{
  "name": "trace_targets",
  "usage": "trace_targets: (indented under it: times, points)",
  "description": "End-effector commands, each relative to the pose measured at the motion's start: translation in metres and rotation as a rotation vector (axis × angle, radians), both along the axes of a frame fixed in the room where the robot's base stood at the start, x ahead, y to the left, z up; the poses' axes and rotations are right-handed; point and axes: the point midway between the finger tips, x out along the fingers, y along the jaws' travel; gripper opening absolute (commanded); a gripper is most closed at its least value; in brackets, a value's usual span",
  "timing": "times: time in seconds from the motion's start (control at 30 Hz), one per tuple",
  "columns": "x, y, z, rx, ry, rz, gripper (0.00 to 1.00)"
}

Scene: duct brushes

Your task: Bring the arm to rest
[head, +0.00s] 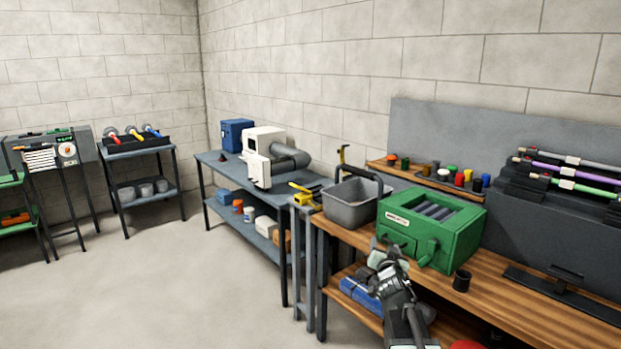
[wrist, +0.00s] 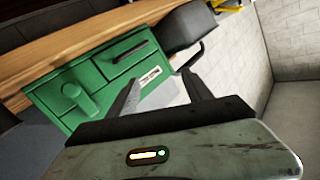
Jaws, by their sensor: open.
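My gripper (head: 379,252) is at the end of my arm, in front of the left end of the wooden workbench (head: 530,283) in the head view. In the wrist view my gripper (wrist: 163,88) has its two fingers spread apart with nothing between them. A green box (head: 432,226) with a drawer front and a handle stands on the bench just beyond it. The green box (wrist: 90,78) also shows in the wrist view, left of the fingers. From these views I cannot tell the exact gap between fingers and box.
A grey bin (head: 352,205) stands left of the green box, and a small dark cup (head: 462,281) to its right. A rack of long brushes (head: 570,175) is at the right. A blue-grey table (head: 222,172) stands further back. The floor (head: 170,285) at the left is clear.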

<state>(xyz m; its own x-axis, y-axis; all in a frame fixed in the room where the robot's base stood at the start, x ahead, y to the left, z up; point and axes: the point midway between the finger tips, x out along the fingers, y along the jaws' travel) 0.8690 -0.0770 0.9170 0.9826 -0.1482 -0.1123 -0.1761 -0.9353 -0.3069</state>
Motion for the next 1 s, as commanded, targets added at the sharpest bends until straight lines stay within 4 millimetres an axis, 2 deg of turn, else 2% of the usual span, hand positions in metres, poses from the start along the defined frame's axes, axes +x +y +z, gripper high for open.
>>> trace_targets:
  times: [0.03,0.1,0.2,0.33,0.5,0.63,0.67,0.7,0.87,1.0]
  points:
    - [-0.023,0.019,-0.033,0.002,0.142,-0.025,0.59]
    - [-0.056,0.034,-0.082,0.004,0.366,-0.045,0.59]
    - [-0.109,0.042,-0.137,0.000,0.658,-0.034,0.59]
    - [-0.175,0.054,-0.180,-0.007,0.958,0.038,0.59]
    - [-0.249,0.076,-0.207,-0.028,1.269,0.200,0.59]
    - [-0.298,0.082,-0.211,-0.103,1.478,0.369,0.59]
    - [-0.297,0.080,-0.202,-0.129,1.473,0.395,0.59]
    - [-0.296,0.079,-0.183,-0.123,1.469,0.387,0.59]
    - [-0.295,0.079,-0.138,-0.122,1.467,0.383,0.59]
    - [-0.295,0.079,-0.095,-0.122,1.466,0.381,0.59]
